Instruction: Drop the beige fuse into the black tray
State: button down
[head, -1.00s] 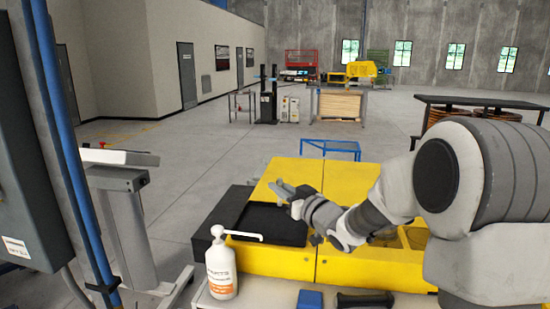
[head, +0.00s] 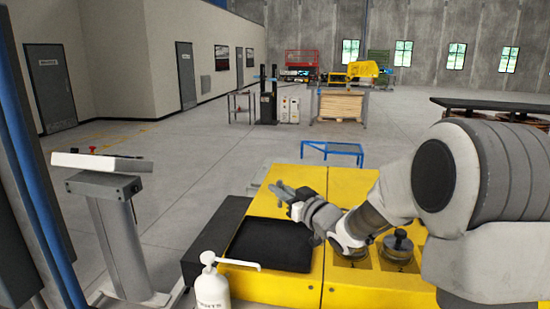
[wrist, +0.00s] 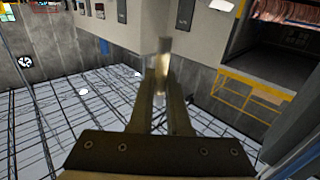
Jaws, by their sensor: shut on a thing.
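The black tray (head: 268,246) lies flat on the yellow worktop, at its left side in the head view. No loose object shows on its visible floor. My gripper (head: 280,190) is raised near the tray's far right corner in the head view, with its fingers pointing left and slightly up. In the wrist view my gripper (wrist: 163,75) is shut on a small pale, blurred piece, the beige fuse (wrist: 164,47), which sticks out past the fingertips.
A white pump bottle (head: 213,284) stands at the near left, its spout reaching toward the tray. A dark block (head: 212,240) borders the tray on the left. Dark round fittings (head: 398,246) sit on the yellow worktop (head: 290,290) at right. A grey stand (head: 115,230) is farther left.

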aim_at(280, 207)
notch_tip(280, 207, down, 5)
jog(key=shift+f+b, duration=0.1)
jog(key=shift+b, duration=1.05)
jog(key=c, duration=0.8)
grip_release()
jog(key=b+v, duration=0.3)
jog(key=v, duration=1.4)
jog(key=shift+s, duration=0.2)
jog(key=shift+w+d, duration=0.1)
jog(key=shift+d, duration=0.1)
